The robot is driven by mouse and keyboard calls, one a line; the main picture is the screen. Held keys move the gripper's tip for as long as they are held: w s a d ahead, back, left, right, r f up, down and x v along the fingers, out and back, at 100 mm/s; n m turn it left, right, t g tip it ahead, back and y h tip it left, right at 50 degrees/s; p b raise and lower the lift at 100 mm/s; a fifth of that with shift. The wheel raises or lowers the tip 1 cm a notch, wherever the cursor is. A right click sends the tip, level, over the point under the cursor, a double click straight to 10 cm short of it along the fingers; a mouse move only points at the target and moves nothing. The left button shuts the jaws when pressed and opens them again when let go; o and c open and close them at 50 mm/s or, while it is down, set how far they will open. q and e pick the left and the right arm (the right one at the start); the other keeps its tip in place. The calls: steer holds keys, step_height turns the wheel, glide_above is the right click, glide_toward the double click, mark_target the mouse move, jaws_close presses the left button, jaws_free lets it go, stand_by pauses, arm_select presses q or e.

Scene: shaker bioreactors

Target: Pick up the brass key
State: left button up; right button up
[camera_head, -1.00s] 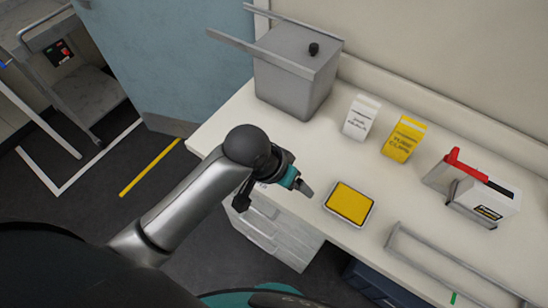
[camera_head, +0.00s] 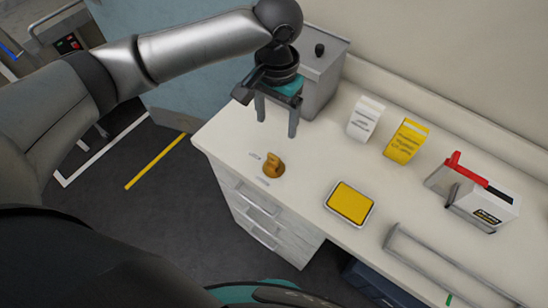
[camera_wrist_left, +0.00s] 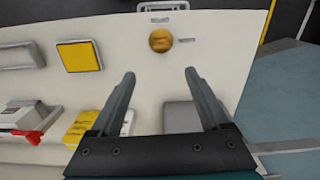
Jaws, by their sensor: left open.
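The brass key (camera_head: 273,165) sits on the white counter near its front left edge, between small printed labels. It looks like a rounded golden-brown piece with a raised grip. In the left wrist view the brass key (camera_wrist_left: 160,40) is a round knob beyond the fingertips, roughly between their lines. My left gripper (camera_head: 276,129) is open and empty above the counter, behind the key and apart from it. Its two fingers (camera_wrist_left: 163,80) spread wide in the left wrist view. My right gripper is not seen.
A yellow-topped square tray (camera_head: 349,203) lies right of the key. A grey box (camera_head: 321,75) stands behind my gripper. White (camera_head: 365,118) and yellow (camera_head: 406,141) packets, a red-handled device (camera_head: 472,193) and a grey rail (camera_head: 440,262) are further right. The counter around the key is clear.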

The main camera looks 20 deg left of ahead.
mark_target(274, 156)
arm_select(q)
step_height(274, 156, down, 10)
steer(key=shift+r+b, duration=0.15)
steer(key=shift+b, duration=0.3)
steer(key=shift+s+a+f, duration=0.1)
steer(key=shift+s+f, duration=0.05)
steer(key=shift+f, duration=1.2)
steer(key=shift+s+a+f, duration=0.1)
steer(key=shift+f, duration=1.25)
jaws_close()
